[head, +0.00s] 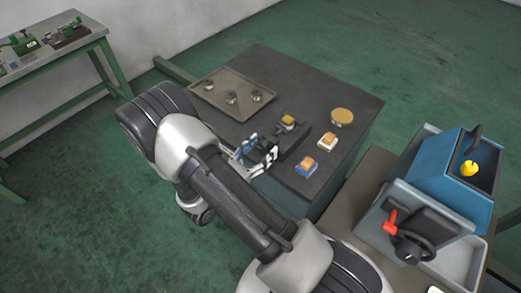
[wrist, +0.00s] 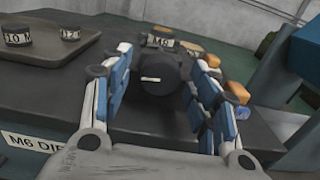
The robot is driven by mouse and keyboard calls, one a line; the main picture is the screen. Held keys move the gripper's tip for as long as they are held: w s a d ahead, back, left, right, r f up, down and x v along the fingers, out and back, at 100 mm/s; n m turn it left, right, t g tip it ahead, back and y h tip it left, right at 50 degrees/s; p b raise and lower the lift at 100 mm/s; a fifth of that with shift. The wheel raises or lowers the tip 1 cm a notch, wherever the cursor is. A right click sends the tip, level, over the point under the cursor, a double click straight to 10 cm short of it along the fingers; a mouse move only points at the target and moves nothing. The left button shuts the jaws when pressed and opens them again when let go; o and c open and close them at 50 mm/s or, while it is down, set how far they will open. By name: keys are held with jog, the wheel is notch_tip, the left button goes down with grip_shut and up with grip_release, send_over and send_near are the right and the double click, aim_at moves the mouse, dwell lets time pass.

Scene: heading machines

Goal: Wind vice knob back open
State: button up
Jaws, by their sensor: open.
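The dark vice (head: 293,144) stands on the dark table, with an orange-topped piece marked M6 (wrist: 163,42) at its far end. Its round black knob (wrist: 168,76) faces my wrist camera and has a short white mark on its face. My gripper (head: 257,153) is open at the near end of the vice. In the wrist view its blue-padded fingers lie left and right of the knob, with visible gaps on both sides. I cannot tell how far the fingertips reach along the knob. In the head view the knob is mostly hidden by my gripper.
A tray (head: 213,106) with several round dies lies at the table's back left. Orange-topped blocks (head: 306,167) and a brass disc (head: 342,117) lie right of the vice. A blue machine (head: 435,163) with a red lever (head: 390,221) stands at the right.

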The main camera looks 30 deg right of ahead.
jog(key=shift+c, duration=0.6)
jog(key=c, duration=1)
jog(key=shift+o, duration=0.2)
jog(key=n+p, duration=0.2)
jog(key=n, duration=0.2)
jog(key=shift+r, duration=0.1)
jog(key=n+p, duration=0.2)
jog(key=n, duration=0.2)
jog(key=shift+s+n, duration=0.1)
jog(key=shift+n, duration=0.2)
jog(key=n+p, duration=0.1)
jog(key=n, duration=0.3)
jog(key=shift+p, duration=0.4)
jog(key=n+p, duration=0.1)
jog(key=n, duration=0.3)
jog(key=shift+n, duration=0.3)
